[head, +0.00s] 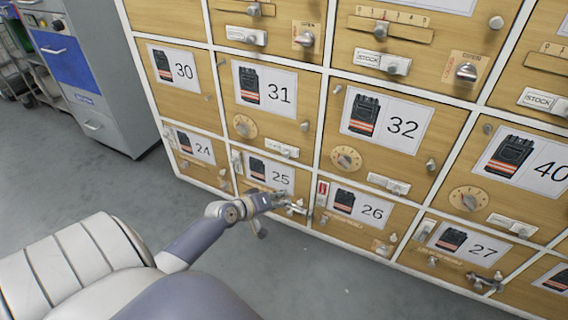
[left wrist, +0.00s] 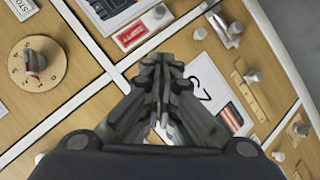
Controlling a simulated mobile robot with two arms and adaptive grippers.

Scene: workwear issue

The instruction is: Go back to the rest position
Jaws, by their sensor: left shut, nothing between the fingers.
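My left gripper (head: 292,207) is in front of the lower row of wooden locker doors, at the lower right of the door numbered 25 (head: 270,175). In the left wrist view its fingers (left wrist: 160,75) are together with nothing between them. They cover part of a numbered card (left wrist: 205,85) on a door. I cannot tell whether the fingertips touch the door. My left arm reaches in from the lower left of the head view. My right gripper is not in view.
The locker wall fills the right side, with knobs, dials and sliding latches jutting out. Door 26 (head: 360,230) is just right of the gripper. A grey cabinet with a blue drawer (head: 66,60) stands at the upper left. Grey floor (head: 110,185) is clear at left.

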